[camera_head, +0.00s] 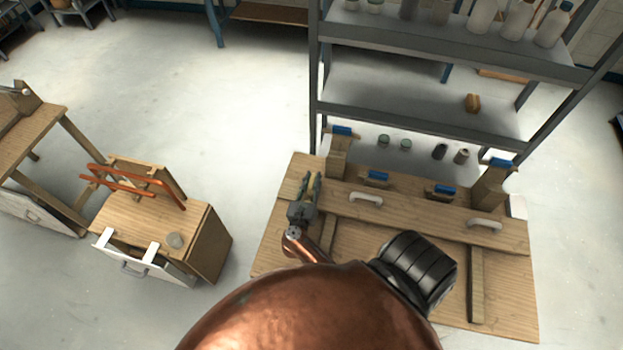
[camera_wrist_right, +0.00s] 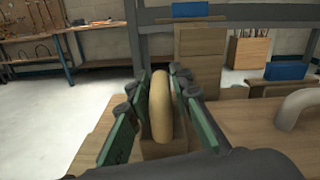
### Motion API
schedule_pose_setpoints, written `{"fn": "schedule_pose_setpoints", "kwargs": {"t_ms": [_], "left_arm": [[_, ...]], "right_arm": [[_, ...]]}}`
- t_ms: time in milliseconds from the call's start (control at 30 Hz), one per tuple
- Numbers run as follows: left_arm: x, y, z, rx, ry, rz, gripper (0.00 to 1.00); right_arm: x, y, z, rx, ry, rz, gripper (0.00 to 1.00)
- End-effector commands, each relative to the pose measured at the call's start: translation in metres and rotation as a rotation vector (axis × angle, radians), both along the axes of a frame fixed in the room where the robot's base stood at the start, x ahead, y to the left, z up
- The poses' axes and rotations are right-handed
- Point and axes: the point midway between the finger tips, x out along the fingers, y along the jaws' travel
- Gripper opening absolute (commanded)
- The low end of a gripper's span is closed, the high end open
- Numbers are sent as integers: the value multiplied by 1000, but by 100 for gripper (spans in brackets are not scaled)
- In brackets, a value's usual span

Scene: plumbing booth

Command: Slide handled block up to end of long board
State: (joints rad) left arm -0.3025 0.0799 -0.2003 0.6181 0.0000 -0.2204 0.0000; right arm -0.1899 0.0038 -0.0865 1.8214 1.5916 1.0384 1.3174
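The long board (camera_head: 425,213) lies across the wooden table and carries two pale arched handles (camera_head: 365,198) (camera_head: 485,224). One handle also shows at the right in the right wrist view (camera_wrist_right: 298,108). My right gripper (camera_head: 312,180) is by the board's left end, pointing away from me. In the right wrist view, the handled block (camera_wrist_right: 163,148) stands between the green fingers, its beige handle (camera_wrist_right: 162,105) upright between them. The fingers look parted, with a narrow gap at the handle's left side. The gripper hides most of the block in the head view. My left gripper is not in view.
Blue-topped wooden posts (camera_head: 340,155) (camera_head: 492,185) and small blue-topped blocks (camera_head: 377,179) (camera_head: 441,191) line the table's back. Wooden strips (camera_head: 476,285) lie in front of the board. A metal shelf (camera_head: 420,100) stands behind.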

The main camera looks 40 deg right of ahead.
Motion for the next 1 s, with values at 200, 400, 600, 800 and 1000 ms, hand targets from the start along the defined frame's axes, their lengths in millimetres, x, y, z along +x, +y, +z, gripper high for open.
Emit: {"fn": "schedule_pose_setpoints", "kwargs": {"t_ms": [200, 400, 600, 800, 1000], "left_arm": [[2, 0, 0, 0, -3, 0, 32], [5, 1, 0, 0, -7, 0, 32], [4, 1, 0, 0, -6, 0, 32], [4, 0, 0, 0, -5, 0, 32], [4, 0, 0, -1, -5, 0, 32]], "right_arm": [[0, 0, 0, 1, -1, 0, 32], [1, 0, 1, 0, -2, 1, 32], [0, 0, 20, 3, -6, -2, 32], [0, 0, 59, 4, -7, -2, 32], [0, 0, 89, 2, -3, 0, 32]]}}
